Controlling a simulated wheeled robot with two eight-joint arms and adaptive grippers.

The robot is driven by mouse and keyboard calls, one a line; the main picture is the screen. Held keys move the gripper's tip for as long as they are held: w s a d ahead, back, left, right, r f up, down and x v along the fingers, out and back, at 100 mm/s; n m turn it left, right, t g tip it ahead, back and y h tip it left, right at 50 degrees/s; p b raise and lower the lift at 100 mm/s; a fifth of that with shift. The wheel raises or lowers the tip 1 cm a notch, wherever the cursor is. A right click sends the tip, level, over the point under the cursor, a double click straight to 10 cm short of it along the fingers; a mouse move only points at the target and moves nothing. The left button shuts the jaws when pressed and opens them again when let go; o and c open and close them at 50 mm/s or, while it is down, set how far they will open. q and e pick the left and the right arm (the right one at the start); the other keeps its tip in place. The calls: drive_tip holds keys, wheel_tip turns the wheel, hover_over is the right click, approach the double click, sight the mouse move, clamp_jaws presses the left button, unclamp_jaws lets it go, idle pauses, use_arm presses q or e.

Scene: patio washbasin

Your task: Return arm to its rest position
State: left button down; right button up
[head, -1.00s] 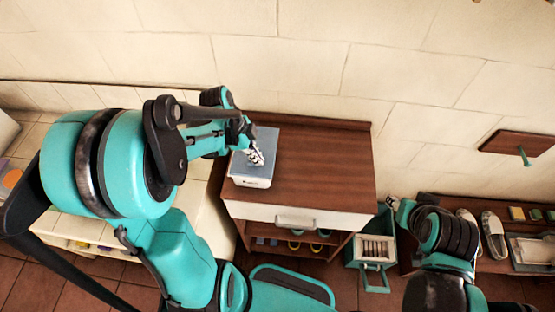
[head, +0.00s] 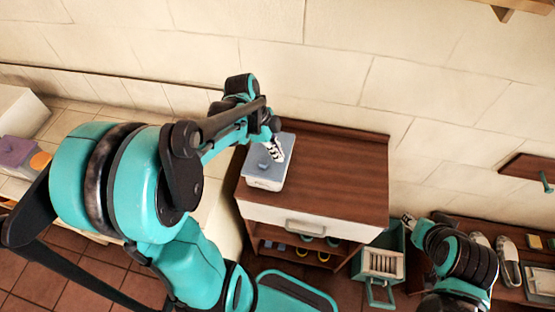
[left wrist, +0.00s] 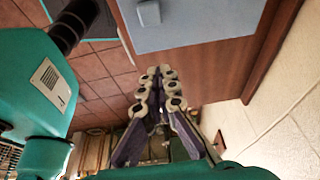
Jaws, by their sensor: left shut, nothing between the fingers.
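My left gripper (head: 275,152) is shut and empty. In the head view it overlaps the blue-grey lid (head: 253,166) of a white box (head: 264,184) on the brown cabinet (head: 340,180). In the left wrist view the closed fingers (left wrist: 160,78) point toward the lid (left wrist: 205,22) and its small knob (left wrist: 148,12), with nothing between them. They look apart from the lid. My right arm is folded at the lower right of the head view. Its gripper (head: 409,219) is small there, and its jaws cannot be made out.
The cabinet has a white drawer (head: 307,224) and an open shelf below. A teal crate (head: 382,264) stands to its right. A low bench with shoes (head: 508,258) is at the right. A tiled counter is at the left, and the wall is close behind.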

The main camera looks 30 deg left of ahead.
use_arm(q)
drive_tip(key=v, duration=0.5)
drive_tip(key=shift+a+p, duration=0.2)
drive_tip(key=shift+p, duration=0.15)
drive_tip(key=shift+w, duration=0.1)
